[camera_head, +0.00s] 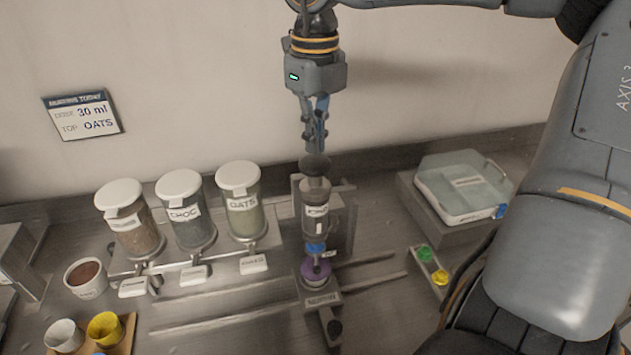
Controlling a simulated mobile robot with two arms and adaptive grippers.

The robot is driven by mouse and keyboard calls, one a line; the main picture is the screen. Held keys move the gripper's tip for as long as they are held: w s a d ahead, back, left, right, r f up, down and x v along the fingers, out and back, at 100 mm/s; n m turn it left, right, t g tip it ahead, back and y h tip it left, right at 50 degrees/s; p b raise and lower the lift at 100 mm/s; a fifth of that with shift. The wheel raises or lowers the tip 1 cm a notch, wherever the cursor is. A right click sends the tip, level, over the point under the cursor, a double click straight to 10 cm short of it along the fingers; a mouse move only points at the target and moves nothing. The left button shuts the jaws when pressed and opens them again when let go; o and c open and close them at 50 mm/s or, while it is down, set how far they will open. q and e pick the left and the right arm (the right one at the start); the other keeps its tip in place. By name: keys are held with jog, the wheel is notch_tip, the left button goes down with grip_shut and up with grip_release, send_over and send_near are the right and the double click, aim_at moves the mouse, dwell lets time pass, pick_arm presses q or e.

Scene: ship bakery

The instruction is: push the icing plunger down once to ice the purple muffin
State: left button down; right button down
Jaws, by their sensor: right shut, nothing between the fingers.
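The icing dispenser (315,208) stands upright at the middle of the counter, with its dark plunger knob (314,165) on top. The purple muffin (316,270) sits under its blue nozzle (317,248) on a small labelled stand (322,298). My right gripper (315,148) points straight down above the plunger, its fingers shut and empty. The fingertips are at or just above the knob; I cannot tell whether they touch. The muffin's top is mostly hidden by the nozzle. My left gripper is not in view.
Jars of toppings, including choc (186,222) and oats (243,215), stand left of the dispenser. A lidded clear box (462,185) sits on a block at right. A tray with cups (105,330) is at lower left. A wall sign (82,115) reads 30 ml, oats.

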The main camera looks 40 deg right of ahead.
aim_at(315, 161)
jog(key=shift+f+b, duration=2.25)
jog(key=shift+f, duration=0.35)
jog(key=shift+r, duration=0.15)
jog(key=shift+r, duration=0.1)
jog(key=shift+r+p, duration=1.75)
jog(key=shift+r, duration=0.6)
notch_tip(315, 161, up, 6)
jog(key=p, duration=0.4)
